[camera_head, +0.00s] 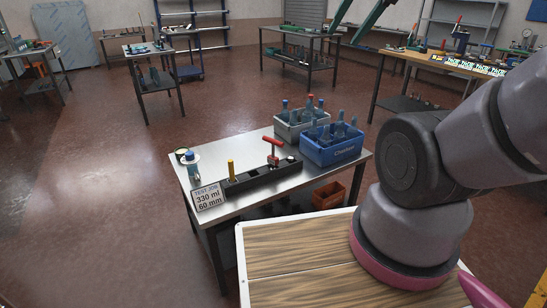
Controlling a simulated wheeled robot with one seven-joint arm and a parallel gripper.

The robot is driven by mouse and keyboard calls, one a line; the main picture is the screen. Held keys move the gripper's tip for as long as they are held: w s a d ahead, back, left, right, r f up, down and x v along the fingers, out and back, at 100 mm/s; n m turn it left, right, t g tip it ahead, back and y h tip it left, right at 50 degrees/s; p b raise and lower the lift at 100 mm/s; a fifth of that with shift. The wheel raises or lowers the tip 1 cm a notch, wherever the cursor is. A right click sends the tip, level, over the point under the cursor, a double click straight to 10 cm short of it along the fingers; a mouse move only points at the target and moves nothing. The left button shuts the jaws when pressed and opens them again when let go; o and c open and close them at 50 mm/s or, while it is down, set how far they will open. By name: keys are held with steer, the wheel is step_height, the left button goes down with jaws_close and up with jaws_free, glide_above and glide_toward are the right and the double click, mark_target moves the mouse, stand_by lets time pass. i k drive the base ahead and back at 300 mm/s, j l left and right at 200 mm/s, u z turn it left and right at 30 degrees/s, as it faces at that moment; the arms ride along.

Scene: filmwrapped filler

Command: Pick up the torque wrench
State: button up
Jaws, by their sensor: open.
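I cannot clearly make out a torque wrench in the head view. A red T-handled tool (272,146) stands upright at the black fixture (262,178) on the near metal table (230,208). It is too small to tell whether it is the torque wrench. Two dark green fingers of my gripper (344,34) show at the top edge, apart from each other and with nothing visible between them. They appear well above the near table; the rest of my gripper is out of view.
A blue crate (331,154) and a grey crate (287,131) of bottles stand at the table's back right. An orange bin (328,196) sits below. Open floor (120,210) lies left.

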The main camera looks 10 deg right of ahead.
mark_target(274, 160)
steer(key=i+l, duration=0.1)
steer(key=i, duration=0.35)
steer(key=i+l+u, duration=0.1)
steer(key=i, duration=0.3)
